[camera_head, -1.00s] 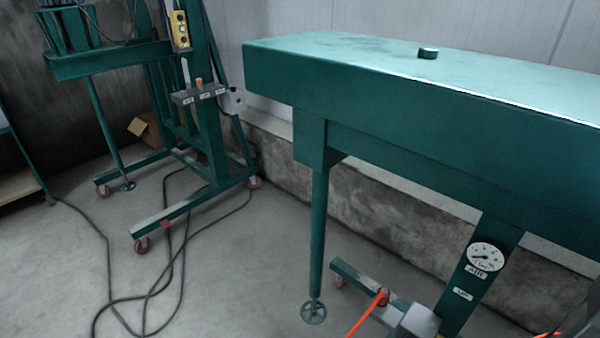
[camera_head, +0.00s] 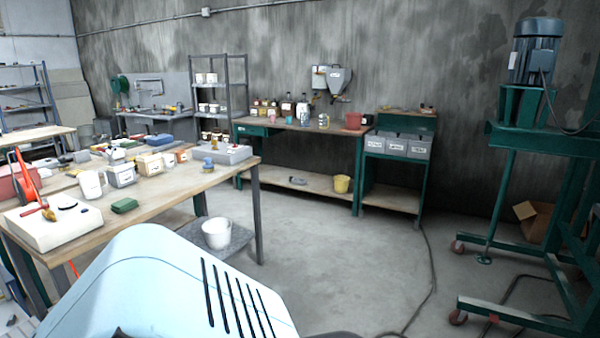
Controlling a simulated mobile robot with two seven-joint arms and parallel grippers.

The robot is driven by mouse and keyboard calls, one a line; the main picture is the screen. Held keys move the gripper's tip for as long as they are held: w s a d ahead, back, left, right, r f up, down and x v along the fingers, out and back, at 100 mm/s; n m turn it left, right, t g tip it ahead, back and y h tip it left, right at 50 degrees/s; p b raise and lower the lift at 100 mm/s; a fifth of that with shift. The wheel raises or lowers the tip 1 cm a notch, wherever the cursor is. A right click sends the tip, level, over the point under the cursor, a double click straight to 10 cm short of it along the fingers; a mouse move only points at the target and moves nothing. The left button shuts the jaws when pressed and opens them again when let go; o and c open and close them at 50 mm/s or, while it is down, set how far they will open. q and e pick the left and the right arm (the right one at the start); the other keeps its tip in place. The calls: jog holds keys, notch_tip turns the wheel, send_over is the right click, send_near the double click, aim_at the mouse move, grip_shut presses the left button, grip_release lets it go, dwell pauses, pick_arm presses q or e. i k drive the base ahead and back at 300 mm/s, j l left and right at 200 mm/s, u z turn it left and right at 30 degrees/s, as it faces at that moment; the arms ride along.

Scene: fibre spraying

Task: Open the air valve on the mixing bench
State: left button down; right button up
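No air valve can be made out with certainty. A wooden-topped bench (camera_head: 160,195) stands at the left, with tubs, boxes and small items on it. On its near left corner is a pale box (camera_head: 55,224) with a red part, a small brass-coloured part and a dark spot on top. I cannot tell whether this is the valve. Another bench (camera_head: 290,127) with bottles and cups stands against the back wall. I cannot tell which is the mixing bench. Neither of my grippers is in view.
A white bucket (camera_head: 216,233) sits on the left bench's lower shelf. A green cabinet with grey bins (camera_head: 397,147) stands at the back. A green wheeled frame with a motor (camera_head: 535,52) is at right. A dark hose (camera_head: 431,270) crosses the otherwise open middle floor.

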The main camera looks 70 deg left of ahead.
aim_at(35, 210)
jog(key=u, duration=0.95)
jog(key=i+u, duration=0.1)
jog(key=u, duration=1.35)
jog(key=i+u, duration=0.1)
jog(key=u, duration=0.4)
jog(key=l+u, duration=0.1)
jog(key=u, duration=0.9)
